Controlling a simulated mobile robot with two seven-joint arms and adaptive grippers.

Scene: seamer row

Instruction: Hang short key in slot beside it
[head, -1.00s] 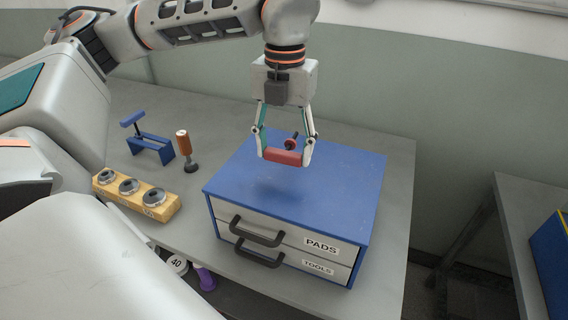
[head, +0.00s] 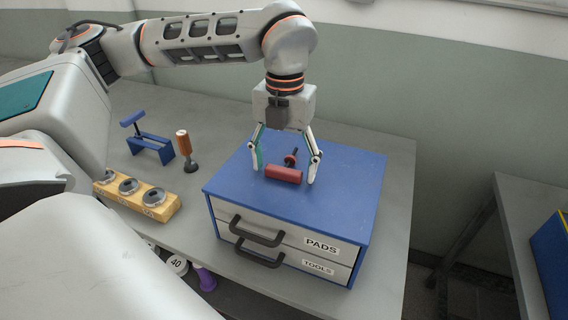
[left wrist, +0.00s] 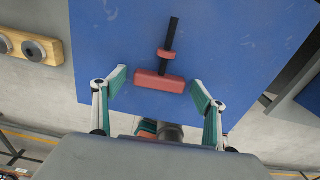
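A red T-shaped key (head: 284,174) with a black shaft and a red collar lies on top of the blue drawer cabinet (head: 335,185). In the left wrist view the key (left wrist: 158,82) has its handle between my fingers and its shaft pointing away. My left gripper (head: 284,176) is open, one finger near each end of the handle, with visible gaps in the wrist view. A blue stand (head: 152,146) with a raised blue bar stands on the table at the left. I cannot make out a slot in it. My right gripper is not in view.
A wooden block (head: 160,209) with several metal rings lies in front. The cabinet's drawer handles (head: 257,231) stick out at the front. Most of the cabinet top is clear.

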